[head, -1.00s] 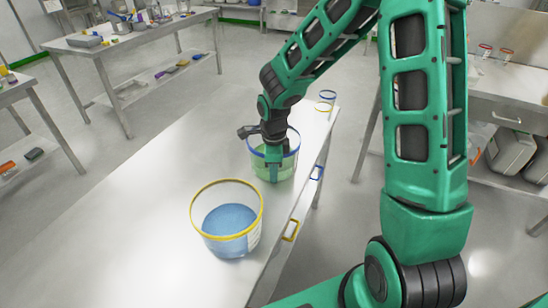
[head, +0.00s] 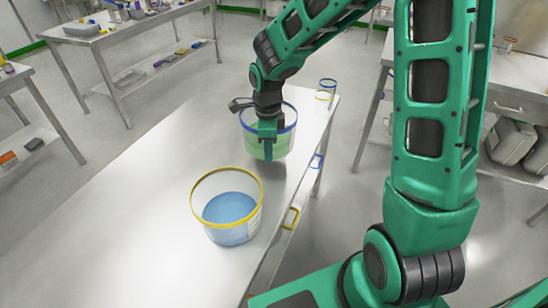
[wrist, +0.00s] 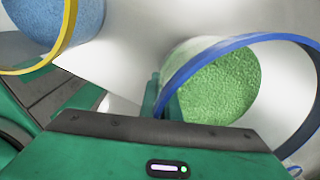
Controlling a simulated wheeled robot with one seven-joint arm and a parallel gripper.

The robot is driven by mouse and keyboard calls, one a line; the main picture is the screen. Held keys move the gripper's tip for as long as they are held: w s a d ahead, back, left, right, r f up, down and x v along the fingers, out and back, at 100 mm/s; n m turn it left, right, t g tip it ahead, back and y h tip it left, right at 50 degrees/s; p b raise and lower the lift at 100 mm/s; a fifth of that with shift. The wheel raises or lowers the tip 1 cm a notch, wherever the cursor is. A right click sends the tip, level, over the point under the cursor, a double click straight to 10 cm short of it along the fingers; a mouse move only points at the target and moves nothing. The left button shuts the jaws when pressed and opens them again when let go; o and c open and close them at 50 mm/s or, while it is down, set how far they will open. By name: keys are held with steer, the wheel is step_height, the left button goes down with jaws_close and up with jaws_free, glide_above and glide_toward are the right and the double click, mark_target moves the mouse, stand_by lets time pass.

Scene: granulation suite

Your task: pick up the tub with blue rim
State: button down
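The tub with blue rim (head: 284,143) is clear-walled and holds green granules. It is upright at the far part of the steel table and appears lifted a little, with a soft shadow below it. My gripper (head: 268,146) is shut on its near wall at the rim. In the wrist view the blue rim (wrist: 218,46) passes between the fingers (wrist: 163,98), and the green granules lie beyond. The fingertips are partly hidden. A similar tub with yellow rim (head: 251,228), holding blue granules, stands nearer on the table, apart from my gripper. Its yellow rim also shows in the wrist view (wrist: 69,30).
The steel table (head: 130,215) is clear on its left. Small blue- and yellow-rimmed cups (head: 326,91) stand at its far right corner. Other benches stand at left and right.

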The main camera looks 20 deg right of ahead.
steer(key=a+r, duration=0.6)
steer(key=a, duration=0.4)
steer(key=shift+s, duration=0.45)
steer(key=shift+d, duration=0.1)
stand_by(1.0)
